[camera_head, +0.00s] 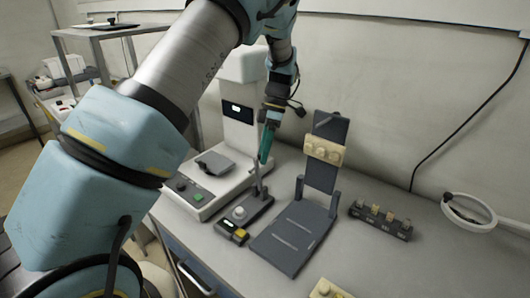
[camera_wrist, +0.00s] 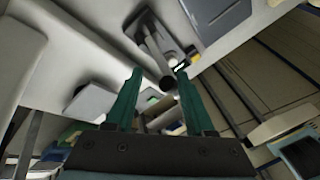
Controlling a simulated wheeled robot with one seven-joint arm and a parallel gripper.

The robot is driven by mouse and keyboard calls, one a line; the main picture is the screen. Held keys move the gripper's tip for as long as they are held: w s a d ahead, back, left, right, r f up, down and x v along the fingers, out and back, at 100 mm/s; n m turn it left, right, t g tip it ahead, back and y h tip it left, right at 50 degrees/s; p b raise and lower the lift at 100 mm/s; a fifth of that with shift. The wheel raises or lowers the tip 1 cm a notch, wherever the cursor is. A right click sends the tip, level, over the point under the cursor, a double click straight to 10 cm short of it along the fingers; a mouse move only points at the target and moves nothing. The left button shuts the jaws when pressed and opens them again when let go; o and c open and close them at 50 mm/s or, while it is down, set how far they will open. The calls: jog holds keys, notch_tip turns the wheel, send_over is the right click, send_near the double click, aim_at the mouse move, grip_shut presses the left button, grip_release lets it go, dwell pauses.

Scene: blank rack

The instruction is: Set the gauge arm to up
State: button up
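The gauge is a small dark box (camera_head: 245,216) on the bench with a pale round knob and a small green display. Its thin grey gauge arm (camera_head: 257,181) stands up steeply from the far end of the box, leaning slightly. In the wrist view the gauge arm (camera_wrist: 156,56) points towards the camera, its dark round end appearing between my fingertips. My gripper (camera_head: 264,160) has teal fingers pointing down, just above the arm's top. In the wrist view my gripper (camera_wrist: 160,73) is open, with a gap between the fingers. I cannot tell whether a finger touches the arm.
A white scale-like machine (camera_head: 205,185) with a tall column stands left of the gauge. A dark grey hinged stand (camera_head: 292,236) is close on the right. Further right are a small block rack (camera_head: 380,220) and a white ring (camera_head: 468,210). The wall is close behind.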

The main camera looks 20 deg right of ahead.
jog(key=shift+s+d, duration=0.1)
jog(key=b+v, duration=0.3)
jog(key=v, duration=0.8)
jog(key=shift+f, duration=0.1)
